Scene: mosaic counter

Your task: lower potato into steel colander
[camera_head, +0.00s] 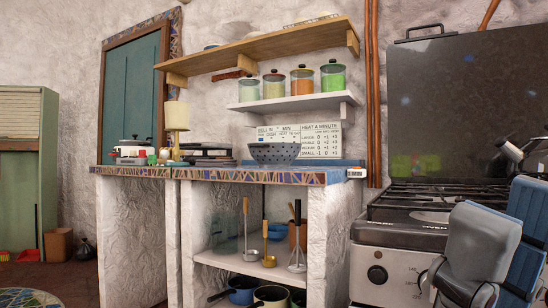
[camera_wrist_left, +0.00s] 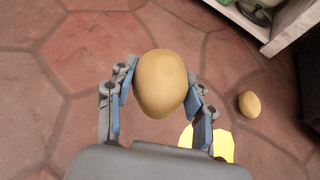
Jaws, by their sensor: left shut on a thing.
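The steel colander (camera_head: 275,154) is a dark grey bowl with small holes, upright on the mosaic counter (camera_head: 240,175) near its right end. A yellow-brown potato (camera_wrist_left: 161,84) is held between the fingers of my left gripper (camera_wrist_left: 160,90) in the left wrist view, above a tiled floor. The left gripper does not show in the head view, nor does the colander in the wrist view. My right gripper (camera_head: 508,222) is at the lower right of the head view, in front of the stove; its fingers are partly cut off, and I cannot tell its opening.
A smaller-looking brown roundish object (camera_wrist_left: 249,104) and a yellow patch (camera_wrist_left: 224,145) show low in the wrist view. Shelves with jars (camera_head: 302,80) hang above the colander. A stove (camera_head: 400,230) stands right of the counter; a lamp (camera_head: 177,120) and a scale (camera_head: 131,148) stand left.

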